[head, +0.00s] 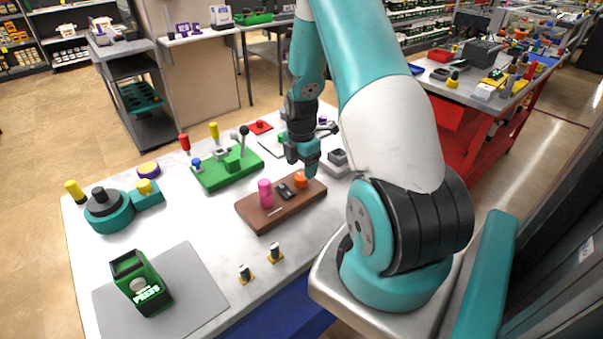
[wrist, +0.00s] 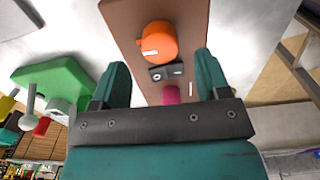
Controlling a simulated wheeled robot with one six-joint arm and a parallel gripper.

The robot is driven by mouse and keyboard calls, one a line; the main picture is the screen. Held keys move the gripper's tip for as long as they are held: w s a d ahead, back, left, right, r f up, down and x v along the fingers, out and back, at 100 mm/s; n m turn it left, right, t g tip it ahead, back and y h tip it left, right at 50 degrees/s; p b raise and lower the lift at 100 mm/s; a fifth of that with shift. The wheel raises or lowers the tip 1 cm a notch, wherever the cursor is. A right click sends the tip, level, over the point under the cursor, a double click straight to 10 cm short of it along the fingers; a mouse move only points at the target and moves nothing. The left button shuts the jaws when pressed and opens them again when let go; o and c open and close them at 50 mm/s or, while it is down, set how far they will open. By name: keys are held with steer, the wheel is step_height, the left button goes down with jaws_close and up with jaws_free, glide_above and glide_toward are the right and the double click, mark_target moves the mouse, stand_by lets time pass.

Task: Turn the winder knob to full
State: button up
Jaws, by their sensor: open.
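A brown board (head: 249,215) on the white table bears an orange knob (head: 300,180), a small dark block (head: 285,191) and a pink cylinder (head: 265,193). No readable label shows which is the winder knob. The orange knob (wrist: 158,42) is round with a white mark in the wrist view. The dark block (wrist: 166,73) has a white ring and a dash on it. The pink cylinder (wrist: 171,95) is partly hidden by my gripper's body. My gripper (head: 303,166) points down just above the orange knob. Its two fingers are apart and empty in the wrist view (wrist: 161,72).
A green base (head: 237,169) with levers stands behind the board, left of my gripper. A grey box (head: 338,158) is close on the right. Bare table lies left of the board.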

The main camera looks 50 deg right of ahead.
mark_target(301, 176)
steer(key=shift+f+p, duration=0.35)
steer(key=shift+f, duration=1.9)
steer(key=shift+c, duration=0.2)
steer(key=c, duration=0.9)
